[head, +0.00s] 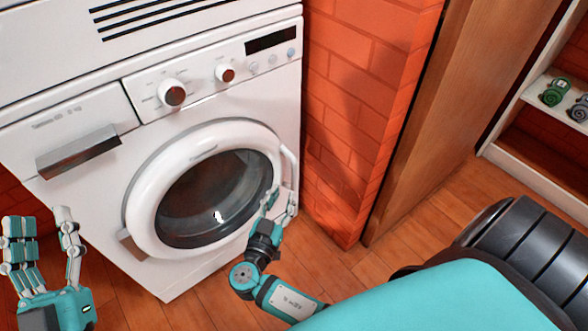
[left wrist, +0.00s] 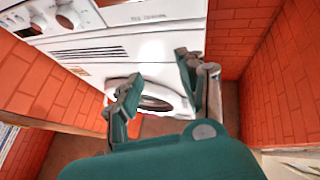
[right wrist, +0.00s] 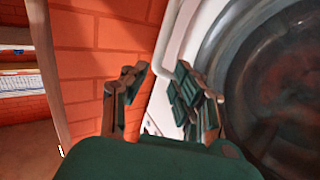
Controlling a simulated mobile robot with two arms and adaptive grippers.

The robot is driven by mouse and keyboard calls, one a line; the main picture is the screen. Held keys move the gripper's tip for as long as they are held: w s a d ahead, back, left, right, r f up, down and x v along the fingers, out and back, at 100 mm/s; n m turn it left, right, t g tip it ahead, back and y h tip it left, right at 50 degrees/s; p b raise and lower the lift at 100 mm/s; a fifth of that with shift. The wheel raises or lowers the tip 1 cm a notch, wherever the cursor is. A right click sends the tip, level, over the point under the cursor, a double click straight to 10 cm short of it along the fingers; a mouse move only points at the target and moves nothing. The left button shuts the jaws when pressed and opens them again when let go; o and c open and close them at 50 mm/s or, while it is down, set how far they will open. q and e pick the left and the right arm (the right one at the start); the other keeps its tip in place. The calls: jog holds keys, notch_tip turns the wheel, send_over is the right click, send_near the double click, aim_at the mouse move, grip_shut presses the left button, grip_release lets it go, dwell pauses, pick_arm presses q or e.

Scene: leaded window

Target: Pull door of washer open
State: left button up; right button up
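The white washer (head: 75,195) stands against the wall in the head view. Its round door (head: 140,195) has a white ring and dark glass, and looks shut. A white curved handle (head: 289,165) is on the door's right edge. My right gripper (head: 279,203) is at the lower right of the door, just below the handle. In the right wrist view, the open fingers of the right gripper (right wrist: 158,90) point toward the handle (right wrist: 170,55); contact cannot be told. My left gripper (head: 43,232) is open and empty, left of the door; it also shows in the left wrist view (left wrist: 163,75).
A brick wall (head: 345,110) stands close to the washer's right side, with a wooden panel (head: 450,110) beyond it. A white shelf (head: 545,95) with small rolled items is at the far right. The wooden floor (head: 350,270) is open in front.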

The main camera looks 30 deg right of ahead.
aim_at(293, 171)
pick_arm(q)
jog(key=shift+s+a+r+t+h+b, duration=0.1)
jog(key=shift+s+r+t+h+b, duration=0.05)
jog(key=shift+s+r+t, duration=0.4)
jog(key=shift+s+r+t+h+b, duration=0.15)
jog(key=shift+s+r+t, duration=0.25)
jog(key=shift+r, duration=0.25)
pick_arm(e)
jog(key=x, duration=1)
jog(key=shift+w+d, duration=0.2)
grip_shut()
pick_arm(q)
jog(key=shift+w, duration=0.1)
pick_arm(e)
jog(key=shift+f, duration=0.1)
